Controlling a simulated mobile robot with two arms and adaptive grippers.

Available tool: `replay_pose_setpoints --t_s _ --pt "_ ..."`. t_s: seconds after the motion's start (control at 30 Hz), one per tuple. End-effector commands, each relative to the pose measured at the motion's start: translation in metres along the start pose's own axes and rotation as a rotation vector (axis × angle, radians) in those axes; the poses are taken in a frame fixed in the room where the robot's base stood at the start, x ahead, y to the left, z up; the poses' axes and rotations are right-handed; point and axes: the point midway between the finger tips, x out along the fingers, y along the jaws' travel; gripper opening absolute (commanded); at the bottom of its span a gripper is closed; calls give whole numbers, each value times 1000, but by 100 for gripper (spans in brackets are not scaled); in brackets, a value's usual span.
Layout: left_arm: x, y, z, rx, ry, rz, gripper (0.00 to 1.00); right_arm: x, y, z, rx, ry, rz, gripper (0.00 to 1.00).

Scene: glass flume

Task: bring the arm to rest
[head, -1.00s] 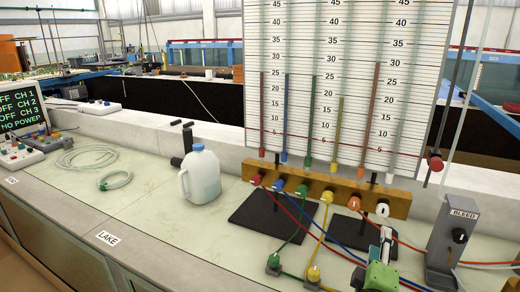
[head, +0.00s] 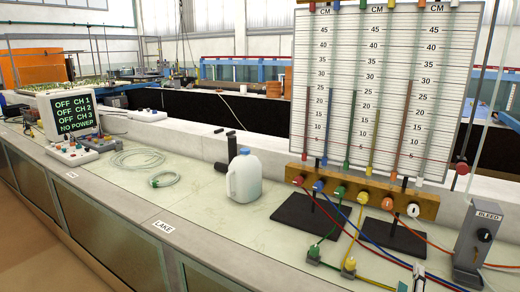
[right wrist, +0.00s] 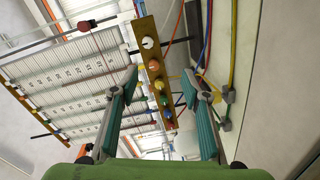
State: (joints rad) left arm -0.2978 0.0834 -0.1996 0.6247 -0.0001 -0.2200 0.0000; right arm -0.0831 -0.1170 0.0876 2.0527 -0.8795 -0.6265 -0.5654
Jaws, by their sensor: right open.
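My right gripper (head: 418,273) just shows at the bottom edge of the head view, in front of the manometer board's coloured tubes. In the right wrist view its two teal-padded fingers (right wrist: 160,76) stand wide apart with nothing between the pads. Beyond them are the wooden valve bar (right wrist: 157,75) and the scale board (right wrist: 75,75), seen tilted; both look apart from the fingers. My left gripper is not in view.
The valve bar (head: 360,192) stands below the scale board (head: 385,85). Coloured hoses cross the bench nearby. A grey BLEED box (head: 476,245) stands at right, a milky jug (head: 244,176) mid-bench. The bench front near the LAKE label (head: 163,227) is clear.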

Motion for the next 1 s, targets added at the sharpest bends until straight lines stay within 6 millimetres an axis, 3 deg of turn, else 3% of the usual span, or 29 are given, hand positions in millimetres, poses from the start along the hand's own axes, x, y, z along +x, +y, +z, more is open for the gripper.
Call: replay_pose_setpoints --t_s 0.17,0.37,0.47,0.7,1.0 --pt "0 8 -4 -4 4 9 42 -18 -28 19 112 -43 -112 42" --pt "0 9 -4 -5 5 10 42 -55 -75 42 277 -119 -302 42" --pt "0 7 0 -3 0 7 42 -86 -105 53 369 -176 -435 42" --pt "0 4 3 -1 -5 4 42 -191 -172 73 537 -355 -797 42" --pt "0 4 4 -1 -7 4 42 -303 -204 87 588 -544 -1112 42"
